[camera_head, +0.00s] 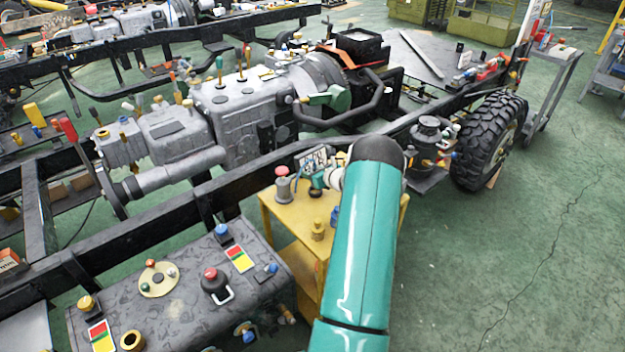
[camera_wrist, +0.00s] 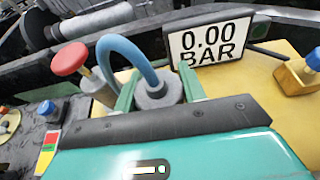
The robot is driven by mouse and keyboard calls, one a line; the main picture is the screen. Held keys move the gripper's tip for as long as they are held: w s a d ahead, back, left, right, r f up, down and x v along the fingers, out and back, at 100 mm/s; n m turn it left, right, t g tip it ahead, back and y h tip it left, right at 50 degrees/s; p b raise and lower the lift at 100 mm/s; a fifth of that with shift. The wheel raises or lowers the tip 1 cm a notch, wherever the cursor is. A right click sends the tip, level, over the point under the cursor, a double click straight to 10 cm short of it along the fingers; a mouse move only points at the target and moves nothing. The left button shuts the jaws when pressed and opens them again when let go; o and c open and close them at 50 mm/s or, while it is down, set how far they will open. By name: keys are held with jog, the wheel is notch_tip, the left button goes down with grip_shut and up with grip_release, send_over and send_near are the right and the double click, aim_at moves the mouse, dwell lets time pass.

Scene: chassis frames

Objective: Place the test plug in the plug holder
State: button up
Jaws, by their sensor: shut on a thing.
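The test plug (camera_wrist: 158,95) appears to be the grey round piece with a blue curved hose or handle, between the green fingers of my gripper (camera_wrist: 158,92) in the wrist view. My gripper is shut on it. In the head view my gripper (camera_head: 318,186) is over the yellow cart (camera_head: 275,208), mostly behind my arm. I cannot tell whether the plug's lower end, hidden by my gripper, touches anything. I cannot make out for certain which thing is the plug holder.
A grey post with a red knob (camera_head: 282,172) stands left of my gripper; its knob also shows in the wrist view (camera_wrist: 70,58). A display (camera_wrist: 208,42) reading 0.00 BAR is behind the plug. A blue-topped brass fitting (camera_wrist: 298,72) is at right. A dark tank (camera_head: 185,305) stands front left.

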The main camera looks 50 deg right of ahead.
jog(key=shift+w+d+f, duration=0.1)
jog(key=shift+d+f, duration=0.1)
jog(key=shift+f, duration=1.6)
jog(key=shift+f, duration=0.2)
jog(key=o, duration=1.1)
jog(key=shift+c, duration=0.2)
